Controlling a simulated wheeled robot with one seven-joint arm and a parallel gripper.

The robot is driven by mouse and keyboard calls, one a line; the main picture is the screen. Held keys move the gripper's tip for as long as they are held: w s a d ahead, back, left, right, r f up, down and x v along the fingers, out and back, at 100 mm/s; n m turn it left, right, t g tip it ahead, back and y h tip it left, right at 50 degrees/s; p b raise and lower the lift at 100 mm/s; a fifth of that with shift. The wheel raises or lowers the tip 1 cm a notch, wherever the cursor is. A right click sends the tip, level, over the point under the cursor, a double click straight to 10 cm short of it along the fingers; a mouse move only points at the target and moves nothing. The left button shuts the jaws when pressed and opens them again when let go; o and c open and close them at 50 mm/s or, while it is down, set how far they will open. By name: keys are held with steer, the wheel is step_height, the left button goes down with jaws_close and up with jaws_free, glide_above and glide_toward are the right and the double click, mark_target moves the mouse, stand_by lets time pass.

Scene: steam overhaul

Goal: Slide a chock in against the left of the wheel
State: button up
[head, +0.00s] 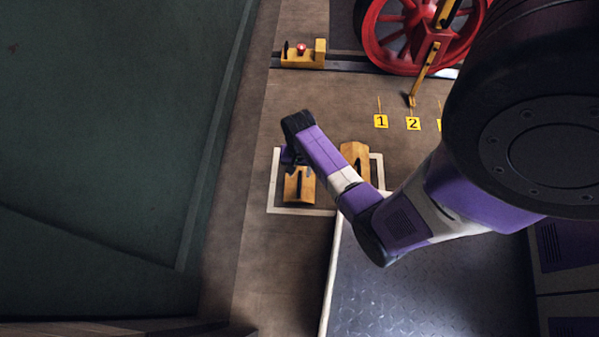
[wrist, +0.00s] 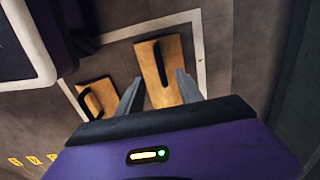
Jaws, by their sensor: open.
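Two yellow-orange wooden chocks with dark handles lie in a white-outlined square on the floor. The left chock (head: 299,190) is partly under my gripper (head: 293,164) in the head view. The right chock (head: 355,153) is partly behind my arm. In the wrist view my gripper (wrist: 159,77) is open and empty, its two fingers on either side of the near chock (wrist: 172,72). Whether they touch it I cannot tell. The other chock (wrist: 99,98) lies to the left there. The red spoked wheel (head: 412,66) stands on the rail at the top, partly hidden by my arm.
A yellow block with a red knob (head: 318,55) sits on the rail (head: 345,64) left of the wheel. Yellow number tags (head: 381,121) mark the floor below the wheel. A metal plate platform (head: 400,295) lies at lower right. Floor between outline and rail looks clear.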

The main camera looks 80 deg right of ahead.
mark_target(299, 183)
step_height(299, 183, down, 6)
steer(key=b, duration=0.6)
steer(key=shift+f+b, duration=0.2)
steer(key=shift+b, duration=0.2)
steer(key=shift+f, duration=1.65)
jaws_close()
steer(key=shift+r, duration=0.1)
steer(key=shift+r+p, duration=1.45)
steer(key=shift+p, duration=0.2)
